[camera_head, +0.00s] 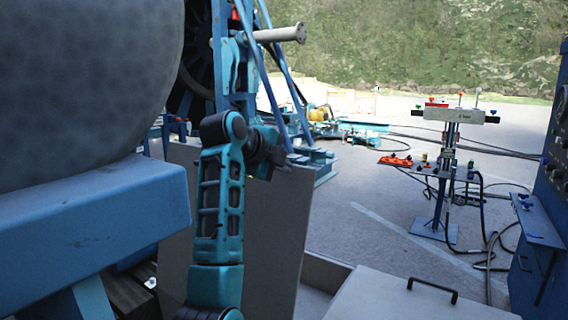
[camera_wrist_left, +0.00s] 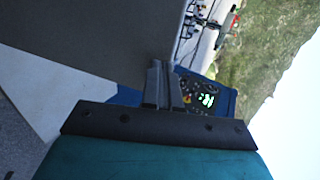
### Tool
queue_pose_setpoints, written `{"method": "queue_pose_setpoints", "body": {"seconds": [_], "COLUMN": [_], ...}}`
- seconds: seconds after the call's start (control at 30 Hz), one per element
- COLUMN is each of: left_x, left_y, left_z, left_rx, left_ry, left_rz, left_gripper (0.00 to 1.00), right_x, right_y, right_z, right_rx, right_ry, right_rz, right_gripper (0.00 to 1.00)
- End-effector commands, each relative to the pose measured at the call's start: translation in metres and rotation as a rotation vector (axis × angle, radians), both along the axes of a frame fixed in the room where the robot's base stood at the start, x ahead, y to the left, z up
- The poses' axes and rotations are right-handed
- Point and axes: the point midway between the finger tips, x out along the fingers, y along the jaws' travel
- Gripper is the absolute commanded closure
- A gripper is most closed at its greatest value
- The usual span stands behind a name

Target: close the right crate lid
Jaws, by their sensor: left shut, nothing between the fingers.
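A grey-brown crate lid (camera_head: 280,230) stands upright in the head view, partly behind my left arm. Another grey lid (camera_head: 390,302) with a black handle lies flat at the lower right. Part of the crate's open interior shows between them. The frames do not make clear which lid is the right one. My left gripper (camera_head: 283,160) is at the upright lid's top edge, shut and empty. In the left wrist view its fingers (camera_wrist_left: 163,88) are together beside a large dark grey panel (camera_wrist_left: 100,35); contact cannot be told. My right gripper is not in view.
A large grey cylinder (camera_head: 85,80) on a blue frame (camera_head: 90,215) fills the left. A blue valve stand (camera_head: 440,190) with hoses stands at the right, near a blue control panel (camera_head: 555,170). Open concrete floor (camera_head: 365,220) lies in the middle.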

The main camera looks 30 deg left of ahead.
Motion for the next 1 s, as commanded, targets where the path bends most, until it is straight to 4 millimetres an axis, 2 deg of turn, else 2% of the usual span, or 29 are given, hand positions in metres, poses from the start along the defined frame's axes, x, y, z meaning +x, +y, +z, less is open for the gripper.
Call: {"method": "queue_pose_setpoints", "body": {"seconds": [0.13,0.57,0.67,1.0], "left_x": [0.008,0.011,0.021,0.076], "left_y": [-0.001,-0.002,-0.003,-0.009], "left_z": [-0.001,-0.003,-0.004,-0.018], "left_rx": [-0.001,0.000,0.002,0.001], "left_ry": [-0.001,0.000,0.001,0.002], "left_rz": [-0.001,-0.001,-0.005,-0.008], "left_gripper": [1.00,1.00,1.00,1.00], "right_x": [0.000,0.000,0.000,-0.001], "right_y": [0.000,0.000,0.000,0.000], "right_z": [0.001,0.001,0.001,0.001], "right_rx": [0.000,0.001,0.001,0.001], "right_ry": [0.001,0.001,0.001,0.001], "right_rz": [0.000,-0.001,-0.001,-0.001], "right_gripper": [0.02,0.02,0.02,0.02]}}
